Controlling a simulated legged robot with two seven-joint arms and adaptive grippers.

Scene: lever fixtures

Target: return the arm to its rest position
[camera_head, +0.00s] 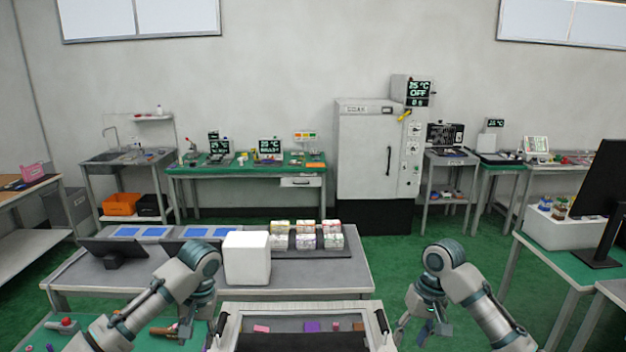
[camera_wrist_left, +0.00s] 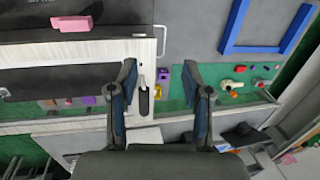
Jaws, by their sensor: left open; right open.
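My left gripper (camera_head: 198,318) hangs at the left side of the tray in the head view, its fingers partly hidden by the arm. In the left wrist view my left gripper (camera_wrist_left: 158,85) has its two dark fingers spread apart with nothing held between them. A small black-handled piece (camera_wrist_left: 143,103) shows behind the gap, nearer the left finger; I cannot tell its distance. My right gripper (camera_head: 432,322) hangs to the right of the tray, open and empty. Both arms are bent at the elbow, with the grippers pointing down.
A pale-rimmed tray (camera_head: 300,307) with small coloured pieces lies between my arms. A grey table (camera_head: 345,275) behind it carries a white box (camera_head: 247,258) and several small packages (camera_head: 306,236). A green-topped table (camera_head: 560,258) with a monitor (camera_head: 602,190) stands at right.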

